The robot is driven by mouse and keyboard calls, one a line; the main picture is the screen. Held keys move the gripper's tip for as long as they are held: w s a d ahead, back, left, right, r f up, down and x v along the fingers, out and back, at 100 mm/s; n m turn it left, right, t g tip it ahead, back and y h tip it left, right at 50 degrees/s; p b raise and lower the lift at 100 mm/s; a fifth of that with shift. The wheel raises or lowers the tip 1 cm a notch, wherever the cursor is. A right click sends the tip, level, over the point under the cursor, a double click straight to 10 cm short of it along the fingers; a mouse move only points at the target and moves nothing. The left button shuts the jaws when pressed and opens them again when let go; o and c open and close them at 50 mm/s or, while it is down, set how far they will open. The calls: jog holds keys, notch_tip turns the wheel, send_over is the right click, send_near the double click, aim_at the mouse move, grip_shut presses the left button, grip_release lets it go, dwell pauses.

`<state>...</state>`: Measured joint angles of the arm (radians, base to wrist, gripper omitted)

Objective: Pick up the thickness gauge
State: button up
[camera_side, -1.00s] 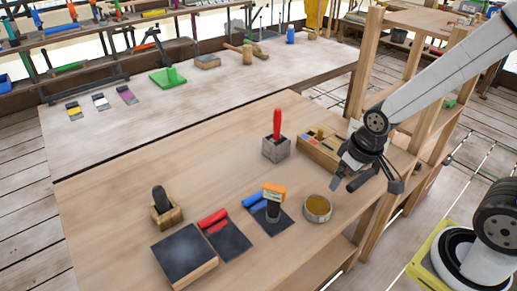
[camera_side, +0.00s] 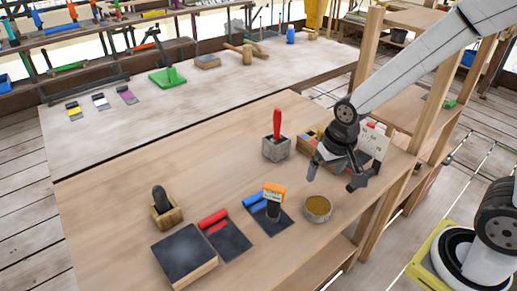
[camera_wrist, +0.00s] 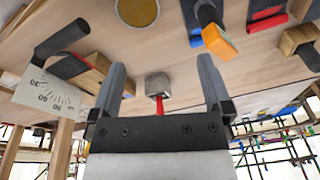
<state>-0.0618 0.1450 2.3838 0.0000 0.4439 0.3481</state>
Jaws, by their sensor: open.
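A white plate with a printed scale and a dark handle-like part, apparently the thickness gauge (camera_wrist: 48,92), shows at the left of the wrist view. In the side view the gauge (camera_side: 373,146) stands upright behind my gripper, partly hidden by it, beside the wooden tray. My gripper (camera_side: 338,177) is open and empty above the right part of the table. In the wrist view my gripper (camera_wrist: 160,78) has its fingers spread, with the gauge outside them, to the left.
A red-handled tool (camera_side: 277,124) stands in a grey block (camera_side: 276,150), left of my gripper. A wooden tray (camera_side: 306,146) is partly hidden behind it. A round tin (camera_side: 317,209) and an orange-topped tool (camera_side: 274,192) stand nearer. The table's left middle is clear.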

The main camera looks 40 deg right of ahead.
aim_at(274, 195)
jog(key=w+a+f+m, duration=0.1)
jog(key=w+a+m, duration=0.1)
jog(key=w+a+f+m+g, duration=0.1)
jog(key=w+a+m, duration=0.1)
jog(key=w+m, duration=0.1)
jog(key=w+a+f+m, duration=0.1)
jog(key=w+a+m, duration=0.1)
jog(key=w, duration=0.1)
jog(key=shift+w+a+m+g, duration=0.1)
jog(key=shift+a+m+g, duration=0.2)
jog(key=shift+g, duration=0.1)
jog(key=shift+w+a+f+m, duration=0.25)
jog(key=shift+w+a+m, duration=0.25)
jog(key=shift+m, duration=0.1)
jog(key=shift+s+d+f, duration=0.1)
jog(key=shift+s+f, duration=0.05)
jog(key=shift+f, duration=3.75)
jog(key=c, duration=1.3)
jog(key=shift+r, duration=0.2)
